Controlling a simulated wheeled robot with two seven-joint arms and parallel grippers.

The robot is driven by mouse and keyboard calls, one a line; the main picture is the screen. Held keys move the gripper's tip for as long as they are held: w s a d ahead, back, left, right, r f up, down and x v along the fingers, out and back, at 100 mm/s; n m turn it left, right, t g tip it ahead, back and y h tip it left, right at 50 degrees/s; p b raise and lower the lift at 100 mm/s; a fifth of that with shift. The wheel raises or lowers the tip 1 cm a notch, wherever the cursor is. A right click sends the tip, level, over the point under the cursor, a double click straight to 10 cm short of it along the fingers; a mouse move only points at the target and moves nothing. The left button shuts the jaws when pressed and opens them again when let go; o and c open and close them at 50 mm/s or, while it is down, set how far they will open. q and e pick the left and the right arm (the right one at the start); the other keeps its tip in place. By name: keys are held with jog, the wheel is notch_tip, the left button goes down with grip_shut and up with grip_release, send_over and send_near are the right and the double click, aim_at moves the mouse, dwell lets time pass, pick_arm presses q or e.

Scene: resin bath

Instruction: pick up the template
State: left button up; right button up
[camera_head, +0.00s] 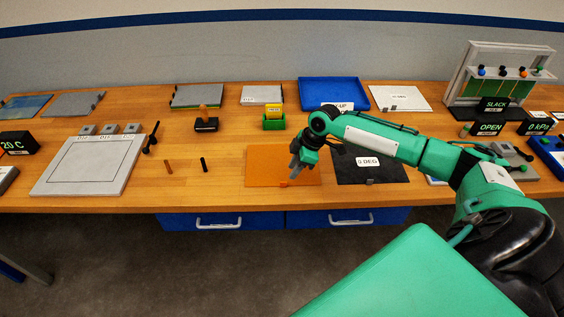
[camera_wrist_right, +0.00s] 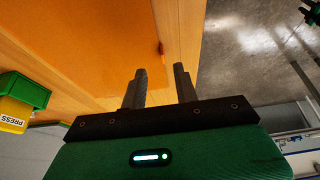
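A flat orange sheet (camera_head: 262,168), which may be the template, lies on the wooden bench near its front edge. It has a small orange tab (camera_head: 284,184) at its front edge. In the wrist view the sheet (camera_wrist_right: 100,35) fills the upper left, and its tab (camera_wrist_right: 160,48) shows just beyond the fingers. My right gripper (camera_head: 295,173) is above the right part of the sheet. Its two fingers (camera_wrist_right: 161,78) are apart with nothing between them. The gap between fingertips and tab is hard to judge. My left gripper is out of view.
A black sheet (camera_head: 352,173) marked "0 DEG" lies right beside the orange one. A green and yellow box (camera_head: 274,121) stands behind, with a blue tray (camera_head: 320,92) at the back. A white framed plate (camera_head: 60,184) lies left. The bench front edge (camera_head: 240,207) is close.

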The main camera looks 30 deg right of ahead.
aim_at(285, 179)
jog(key=shift+a+f, duration=0.15)
jog(key=shift+f, duration=0.15)
jog(key=p+x, duration=0.1)
jog(key=x, duration=0.1)
jog(key=p+x, duration=0.1)
jog(key=x, duration=0.1)
jog(key=shift+w+a+f+p, duration=0.15)
jog(key=shift+a+p, duration=0.2)
jog(key=shift+a, duration=0.1)
jog(key=shift+f, duration=0.35)
jog(key=shift+c, duration=0.4)
grip_shut()
